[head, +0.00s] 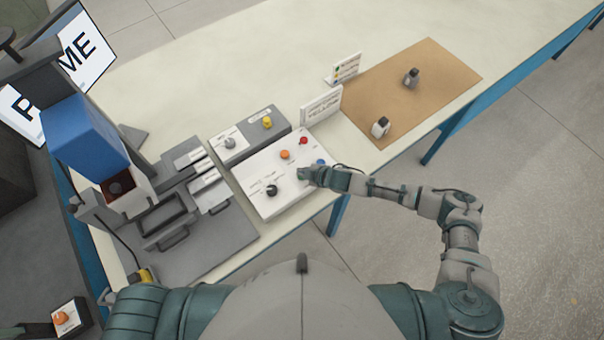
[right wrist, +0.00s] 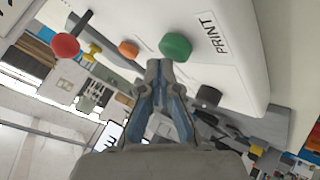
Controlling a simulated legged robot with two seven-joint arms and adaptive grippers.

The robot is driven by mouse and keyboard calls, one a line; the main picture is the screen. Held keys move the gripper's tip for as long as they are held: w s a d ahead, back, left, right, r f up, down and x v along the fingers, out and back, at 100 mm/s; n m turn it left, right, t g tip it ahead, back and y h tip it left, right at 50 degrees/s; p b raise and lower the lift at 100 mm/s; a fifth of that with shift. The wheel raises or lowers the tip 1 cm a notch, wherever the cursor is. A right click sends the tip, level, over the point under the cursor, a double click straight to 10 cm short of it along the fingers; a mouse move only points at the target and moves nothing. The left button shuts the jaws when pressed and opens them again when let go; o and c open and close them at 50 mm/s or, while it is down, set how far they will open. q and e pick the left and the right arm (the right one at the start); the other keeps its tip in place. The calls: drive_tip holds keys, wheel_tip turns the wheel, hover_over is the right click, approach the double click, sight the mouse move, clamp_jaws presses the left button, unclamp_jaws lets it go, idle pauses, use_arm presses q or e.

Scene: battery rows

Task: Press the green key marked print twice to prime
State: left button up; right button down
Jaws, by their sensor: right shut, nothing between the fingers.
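The white control box (head: 262,205) stands on the table, with coloured keys on its top. The green key (right wrist: 175,46) shows in the right wrist view beside the word PRINT (right wrist: 214,33). In the head view my right gripper (head: 303,174) is over the box and mostly hides this key. In the right wrist view the right gripper (right wrist: 158,66) is shut and empty, its fingertips right by the green key. I cannot tell whether they touch it. A screen (head: 62,65) at the far left shows large letters, partly covered, ending in ME. My left gripper is not in view.
An orange key (head: 284,154), a red key (head: 303,141) and a black knob (head: 272,190) sit close to my gripper. A grey box (head: 245,139) stands behind. A machine with a blue block (head: 85,135) is at left. The table's back is clear.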

drive_tip(key=shift+f, duration=0.5)
idle(0.4)
drive_tip(key=shift+r, duration=0.1)
drive_tip(key=shift+r+p, duration=0.85)
drive_tip(key=shift+p, duration=0.05)
wheel_tip(320, 180, up, 3)
drive_tip(key=p, duration=0.3)
drive_tip(key=shift+r+p, duration=0.65)
drive_tip(key=shift+r, duration=0.4)
